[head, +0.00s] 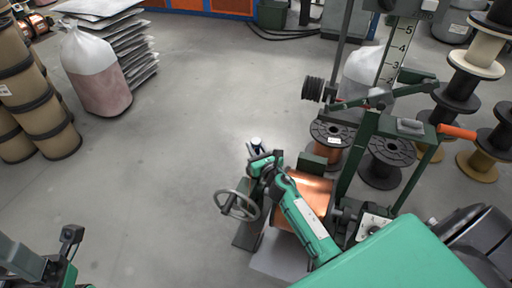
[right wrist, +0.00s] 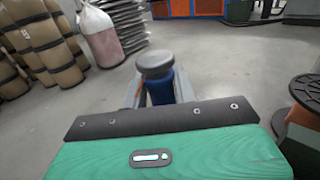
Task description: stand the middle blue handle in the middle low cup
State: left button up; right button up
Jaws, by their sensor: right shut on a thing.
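My right gripper (head: 258,156) is shut on a blue handle with a dark grey round cap. In the right wrist view the blue handle (right wrist: 160,88) stands upright between the grey fingers (right wrist: 157,98), cap upward. In the head view only a small light and dark top of it shows above the gripper, beside the copper-wound spool. My left arm shows at the lower left edge of the head view, with a dark part of its gripper (head: 71,238); its fingers cannot be made out clearly. I cannot make out the low cups or other blue handles in either view.
A grey handwheel (head: 237,205) is just left of my right gripper. A copper-wound spool (head: 312,196) lies in the green machine at its right. Dark spools (head: 385,160) stand farther right. A bag (head: 95,75) and brown drums (head: 38,105) stand far left. The floor between is clear.

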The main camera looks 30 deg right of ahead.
jog(key=shift+f+b, duration=0.8)
jog(key=shift+f, duration=0.1)
jog(key=shift+f, duration=0.15)
jog(key=shift+f+b, duration=1)
jog(key=shift+b, duration=0.1)
jog(key=o, duration=1.1)
jog(key=shift+o, duration=0.2)
jog(key=shift+s, duration=0.1)
